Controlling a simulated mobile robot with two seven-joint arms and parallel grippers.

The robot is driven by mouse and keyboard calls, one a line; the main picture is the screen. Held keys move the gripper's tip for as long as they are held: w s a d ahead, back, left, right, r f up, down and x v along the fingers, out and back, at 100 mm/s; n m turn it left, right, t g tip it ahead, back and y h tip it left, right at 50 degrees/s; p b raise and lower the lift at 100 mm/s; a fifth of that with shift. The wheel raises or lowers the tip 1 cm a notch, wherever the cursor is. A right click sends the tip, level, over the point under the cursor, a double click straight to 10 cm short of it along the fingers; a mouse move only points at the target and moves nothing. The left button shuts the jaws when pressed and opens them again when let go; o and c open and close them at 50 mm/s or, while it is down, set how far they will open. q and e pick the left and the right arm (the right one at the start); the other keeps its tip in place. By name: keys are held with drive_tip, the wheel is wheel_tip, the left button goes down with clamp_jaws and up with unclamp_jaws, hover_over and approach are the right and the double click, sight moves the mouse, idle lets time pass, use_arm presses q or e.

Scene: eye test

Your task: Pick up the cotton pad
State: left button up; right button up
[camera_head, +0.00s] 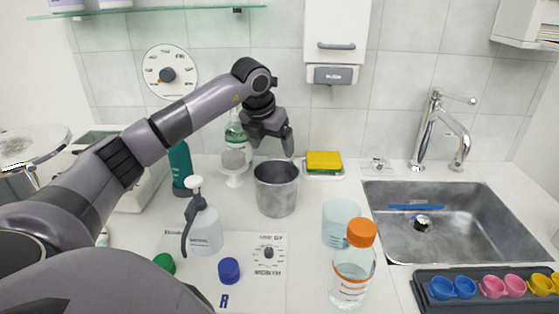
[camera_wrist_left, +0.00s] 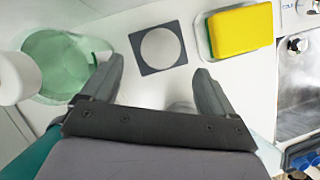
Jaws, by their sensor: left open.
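A pale round disc (camera_wrist_left: 160,49) lies in the middle of a dark grey square (camera_wrist_left: 143,68) on the white counter in the left wrist view. It may be the cotton pad, but I cannot tell it from a round opening. I cannot make it out in the head view. My left gripper (camera_head: 272,143) is open above the back of the counter, over and behind the metal cup (camera_head: 277,190). In the left wrist view its fingers (camera_wrist_left: 158,72) are apart with nothing between them, and the square shows beyond them. My right gripper is not in view.
A yellow sponge (camera_head: 323,160) lies in a dish right of the gripper. A green bottle (camera_head: 235,128) and a teal bottle (camera_head: 180,165) stand left of it. An orange-capped bottle (camera_head: 352,275) stands in front. The sink (camera_head: 450,245) is at right.

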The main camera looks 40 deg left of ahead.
sight(276, 157)
use_arm(q)
drive_tip(key=x, duration=0.6)
drive_tip(key=shift+w+r, duration=0.1)
drive_tip(key=shift+w, duration=0.05)
drive_tip(key=c, duration=1.1)
